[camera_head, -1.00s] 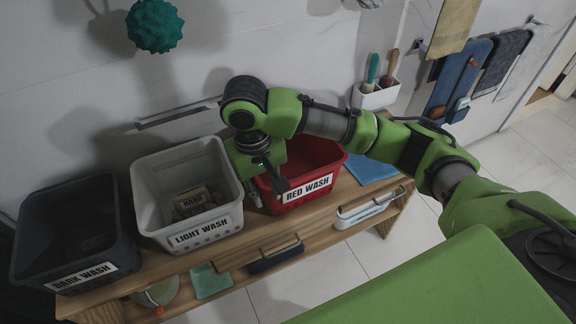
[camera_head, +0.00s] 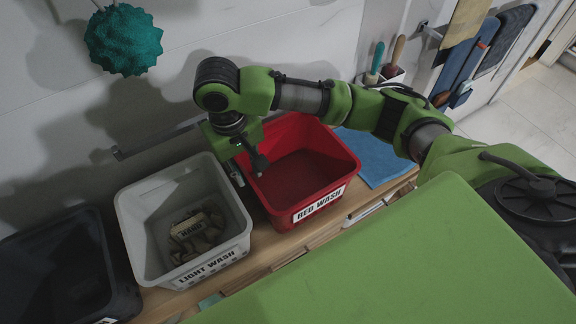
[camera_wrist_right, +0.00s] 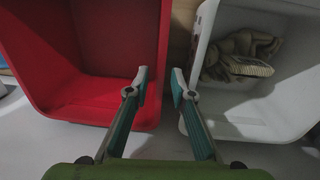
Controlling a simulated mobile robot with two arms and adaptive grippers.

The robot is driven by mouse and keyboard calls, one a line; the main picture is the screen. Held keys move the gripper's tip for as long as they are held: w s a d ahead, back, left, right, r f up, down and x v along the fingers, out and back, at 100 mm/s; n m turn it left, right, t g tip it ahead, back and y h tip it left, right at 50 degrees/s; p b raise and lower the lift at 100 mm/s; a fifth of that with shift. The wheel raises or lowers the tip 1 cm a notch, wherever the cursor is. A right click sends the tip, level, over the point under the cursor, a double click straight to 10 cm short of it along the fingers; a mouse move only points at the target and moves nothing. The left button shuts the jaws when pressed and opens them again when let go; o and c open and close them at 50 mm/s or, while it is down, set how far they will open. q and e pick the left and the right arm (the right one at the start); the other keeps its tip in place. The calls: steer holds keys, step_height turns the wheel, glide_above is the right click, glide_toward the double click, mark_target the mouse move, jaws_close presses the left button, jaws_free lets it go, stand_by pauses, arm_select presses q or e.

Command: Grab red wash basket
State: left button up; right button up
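The red wash basket (camera_head: 338,174) stands on the wooden bench, labelled RED WASH on its front, and looks empty. My right gripper (camera_head: 250,165) is above the red basket's left side, close to the gap beside the white basket. My left gripper is not in view.
The white LIGHT WASH basket (camera_head: 240,222), holding a beige cloth (camera_head: 192,232), stands just left of the red one. A dark basket (camera_head: 60,270) is at far left. A blue towel (camera_head: 375,158) lies right of the red basket. A teal spiky ball (camera_head: 123,40) hangs above.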

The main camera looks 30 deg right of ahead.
glide_above(259, 203)
steer(key=f, duration=0.6)
steer(key=shift+w+a, duration=0.15)
steer(key=shift+a, duration=0.2)
steer(key=shift+f, duration=0.6)
steer(key=f, duration=0.4)
steer(key=shift+s+d+f, duration=0.35)
steer(key=shift+d+f, duration=0.05)
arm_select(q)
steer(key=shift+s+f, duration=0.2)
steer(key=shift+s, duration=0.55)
arm_select(e)
jaws_close()
